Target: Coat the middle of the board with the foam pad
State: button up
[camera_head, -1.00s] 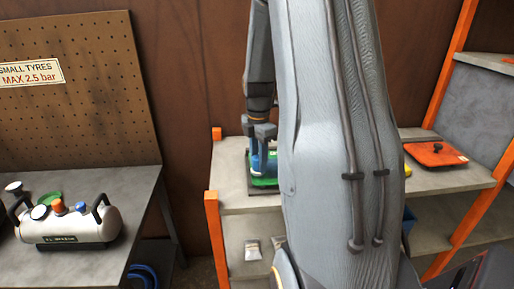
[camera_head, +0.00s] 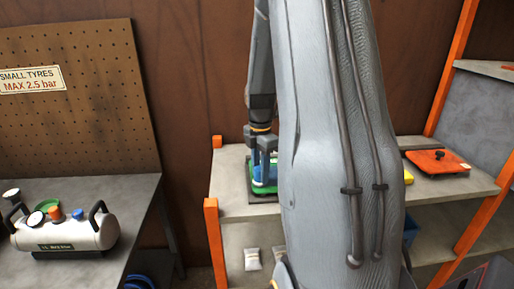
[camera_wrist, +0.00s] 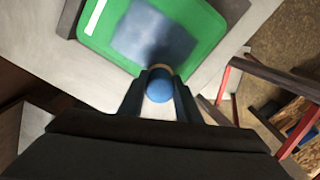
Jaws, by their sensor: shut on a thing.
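The green board (camera_head: 263,189) lies on the pale shelf in the head view, mostly hidden behind my arm and gripper. In the wrist view the board (camera_wrist: 100,35) fills the upper part, with a white strip at its left corner and a dark blue patch (camera_wrist: 150,32) across its middle. My gripper (camera_wrist: 160,88) is shut on the rounded blue handle (camera_wrist: 159,90) of the foam pad, at the board's near edge in that picture. The pad's underside is hidden, so I cannot tell whether it touches the board. My gripper (camera_head: 264,156) is above the board in the head view.
A red-orange flat item (camera_head: 437,161) lies on the right of the shelf (camera_head: 232,178). Orange posts (camera_head: 216,245) frame the shelf. A small white tank (camera_head: 66,235) stands on the grey table at left. Small packets (camera_head: 252,259) lie on the lower shelf.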

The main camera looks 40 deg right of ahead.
aim_at(259, 168)
jog(key=shift+w+a+r, duration=0.1)
jog(key=shift+a+r, duration=0.15)
notch_tip(259, 168, up, 2)
jog(key=shift+r+p, duration=0.25)
jog(key=shift+p, duration=0.7)
jog(key=shift+r+p, duration=0.6)
jog(key=shift+r, duration=0.05)
jog(key=shift+r+p, duration=0.9)
jog(key=shift+r, duration=1)
jog(key=shift+d, duration=0.1)
